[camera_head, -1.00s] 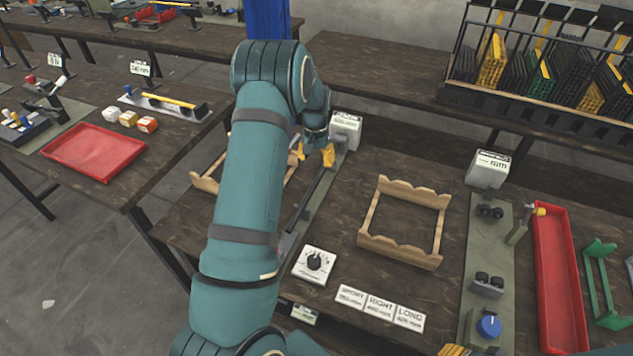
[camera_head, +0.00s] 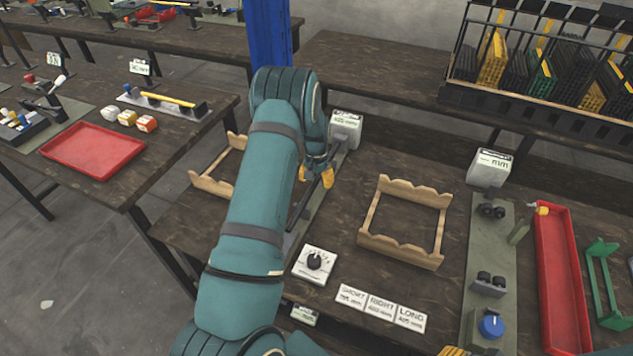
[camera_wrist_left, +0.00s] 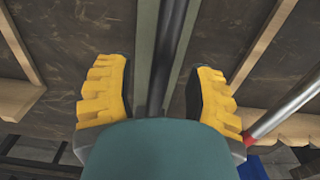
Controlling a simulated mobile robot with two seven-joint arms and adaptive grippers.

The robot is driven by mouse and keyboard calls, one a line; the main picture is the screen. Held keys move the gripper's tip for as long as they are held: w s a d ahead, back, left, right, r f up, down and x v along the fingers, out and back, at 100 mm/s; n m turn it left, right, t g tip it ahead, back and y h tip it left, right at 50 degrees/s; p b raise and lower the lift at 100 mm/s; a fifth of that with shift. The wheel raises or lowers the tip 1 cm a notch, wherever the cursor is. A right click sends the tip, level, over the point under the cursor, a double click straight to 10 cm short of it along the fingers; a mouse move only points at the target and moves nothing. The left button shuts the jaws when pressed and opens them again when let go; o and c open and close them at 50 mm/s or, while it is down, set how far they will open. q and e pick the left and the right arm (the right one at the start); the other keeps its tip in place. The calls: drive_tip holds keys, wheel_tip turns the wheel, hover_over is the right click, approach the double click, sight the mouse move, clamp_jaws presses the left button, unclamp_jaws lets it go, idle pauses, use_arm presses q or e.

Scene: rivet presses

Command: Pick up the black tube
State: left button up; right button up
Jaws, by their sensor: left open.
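The black tube (camera_wrist_left: 172,45) lies lengthwise along a grey-green strip (camera_wrist_left: 146,40) in the left wrist view. It runs between the two yellow fingers of my left gripper (camera_wrist_left: 165,95), with clear gaps on both sides. The gripper is open. In the head view my left gripper (camera_head: 316,174) is over the tube near the far end of the strip, and my arm hides part of both. Yellow fingertips, apparently of my right gripper (camera_head: 453,351), just show at the bottom edge of the head view.
A wooden rack (camera_head: 377,208) stands right of the strip, and another wooden rack (camera_head: 212,186) is partly behind my arm. A grey labelled box (camera_head: 345,130) stands beyond the gripper. A dial box (camera_head: 315,263) is nearer. A silver rod (camera_wrist_left: 285,110) shows at right in the wrist view.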

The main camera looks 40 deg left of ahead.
use_arm(q)
drive_tip(key=shift+c, duration=0.4)
clamp_jaws()
drive_tip(key=shift+r, duration=0.1)
